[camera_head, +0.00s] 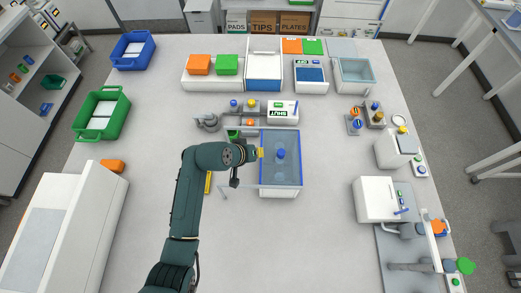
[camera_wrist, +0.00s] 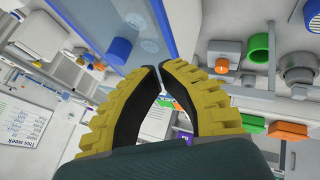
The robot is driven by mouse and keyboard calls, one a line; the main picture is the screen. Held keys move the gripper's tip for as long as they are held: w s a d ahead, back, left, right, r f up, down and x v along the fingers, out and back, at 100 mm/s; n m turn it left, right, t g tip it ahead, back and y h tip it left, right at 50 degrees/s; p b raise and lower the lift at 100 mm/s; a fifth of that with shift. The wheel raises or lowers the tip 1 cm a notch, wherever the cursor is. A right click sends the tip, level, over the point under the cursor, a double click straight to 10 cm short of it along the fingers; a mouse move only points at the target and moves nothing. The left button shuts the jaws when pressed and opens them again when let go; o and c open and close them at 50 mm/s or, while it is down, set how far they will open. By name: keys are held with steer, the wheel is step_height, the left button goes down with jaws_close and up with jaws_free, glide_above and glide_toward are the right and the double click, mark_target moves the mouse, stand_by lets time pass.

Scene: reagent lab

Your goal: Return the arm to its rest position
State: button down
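My arm (camera_head: 187,200) is dark green and reaches up from the bottom of the head view over the table, bent at the elbow. My gripper (camera_head: 261,153) is at the left edge of a clear box with a blue rim (camera_head: 299,160). I cannot tell whether it touches the box. In the wrist view my gripper (camera_wrist: 161,67) shows two yellow ribbed fingers with black pads, tips drawn together and nothing visible between them. No marked rest position shows.
A blue knob (camera_head: 281,154) is in the box area. Behind stands a device with a "SHUT" display (camera_head: 283,112). A large white unit (camera_head: 70,225) stands left, a white machine (camera_head: 376,199) right. The table (camera_head: 300,250) is bare in front of the box.

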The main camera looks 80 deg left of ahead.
steer(key=v, duration=0.6)
steer(key=shift+d, duration=0.1)
steer(key=w+d+r+m+t+h, duration=0.1)
steer(key=w+d+r+m, duration=0.25)
steer(key=w+d, duration=0.4)
steer(key=w+d+r+m+t+h, duration=0.1)
steer(key=w+d+r+m+t, duration=0.25)
steer(key=w, duration=0.65)
steer(key=w+d+r+m+t+h+p, duration=0.1)
steer(key=w+d+r+m, duration=0.1)
steer(key=w+d+r, duration=0.4)
steer(key=w+d+r+m+t, duration=0.1)
steer(key=w+d+r+m, duration=0.15)
steer(key=d+r, duration=0.6)
steer(key=s+d+r+m+t+h+p, duration=0.1)
steer(key=d+r+m+t+h, duration=0.15)
steer(key=d+r, duration=0.65)
steer(key=s+d+r+m+t+h, duration=0.1)
steer(key=d+r+m+t, duration=0.15)
steer(key=d+r, duration=0.75)
steer(key=s+a+r+t+y, duration=0.2)
steer(key=s+r+t, duration=0.2)
steer(key=r, duration=0.3)
steer(key=shift+s, duration=0.3)
